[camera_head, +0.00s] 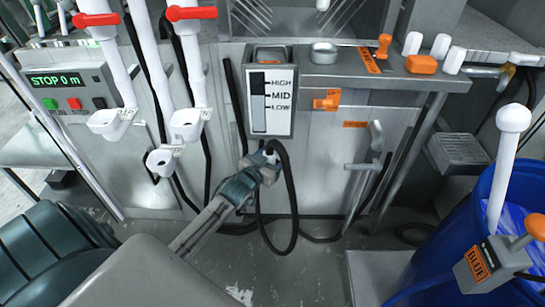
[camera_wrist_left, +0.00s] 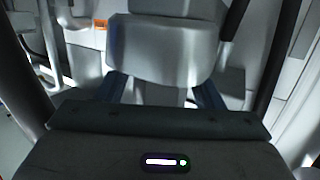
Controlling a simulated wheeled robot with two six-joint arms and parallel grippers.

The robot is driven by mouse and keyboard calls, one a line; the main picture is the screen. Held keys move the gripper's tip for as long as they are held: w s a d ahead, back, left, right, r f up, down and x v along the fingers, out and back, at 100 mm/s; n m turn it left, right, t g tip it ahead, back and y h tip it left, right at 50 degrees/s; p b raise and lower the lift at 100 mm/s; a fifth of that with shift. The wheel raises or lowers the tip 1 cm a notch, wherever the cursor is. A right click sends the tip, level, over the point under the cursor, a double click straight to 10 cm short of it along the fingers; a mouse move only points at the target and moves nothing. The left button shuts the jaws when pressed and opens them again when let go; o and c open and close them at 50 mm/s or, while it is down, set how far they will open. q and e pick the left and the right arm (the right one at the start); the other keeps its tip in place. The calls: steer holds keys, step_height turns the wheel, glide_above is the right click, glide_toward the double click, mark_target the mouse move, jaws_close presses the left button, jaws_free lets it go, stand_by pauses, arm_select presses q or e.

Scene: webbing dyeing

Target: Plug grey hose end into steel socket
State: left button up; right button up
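My left gripper (camera_head: 262,168) is in the middle of the head view, in front of the steel machine front and below the level gauge. Its fingers are closed around a light grey block, which I take to be the grey hose end (camera_head: 270,170). A black hose (camera_head: 293,205) loops down from it. In the left wrist view the grey block (camera_wrist_left: 165,48) fills the space between the two dark fingers (camera_wrist_left: 162,95). I cannot make out the steel socket for certain; the gripper and block may hide it. My right gripper is not in view.
A gauge marked HIGH, MID, LOW (camera_head: 270,95) is behind the gripper. White pipes with red handles (camera_head: 191,13) end in white cups (camera_head: 187,125) to the left. A steel lever (camera_head: 376,140) is to the right. A blue barrel (camera_head: 470,235) and a box labelled BLUE (camera_head: 480,265) stand lower right.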

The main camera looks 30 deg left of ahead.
arm_select(q)
steer(key=shift+s, duration=0.15)
steer(key=shift+s, duration=0.4)
steer(key=shift+s+r, duration=0.8)
steer(key=shift+s, duration=4)
steer(key=s+a+f+g+y+p, duration=0.1)
steer(key=s+a+f+g, duration=0.2)
steer(key=f, duration=1)
steer(key=s+a+f+g+y+p, duration=0.1)
steer(key=s+f+g, duration=0.3)
steer(key=f, duration=0.8)
steer(key=s+d+f+g+p, duration=0.1)
steer(key=s+d+f+g, duration=0.3)
steer(key=s+f, duration=0.6)
steer(key=s+d+f+g+h+p, duration=0.1)
steer(key=s+d+f, duration=0.4)
steer(key=s+f, duration=0.6)
steer(key=s+g+p, duration=0.1)
steer(key=s+g, duration=0.1)
steer(key=s, duration=0.4)
steer(key=shift+s+d+f+m+g, duration=0.2)
steer(key=shift+s+f+m+g, duration=0.1)
steer(key=shift+g, duration=0.1)
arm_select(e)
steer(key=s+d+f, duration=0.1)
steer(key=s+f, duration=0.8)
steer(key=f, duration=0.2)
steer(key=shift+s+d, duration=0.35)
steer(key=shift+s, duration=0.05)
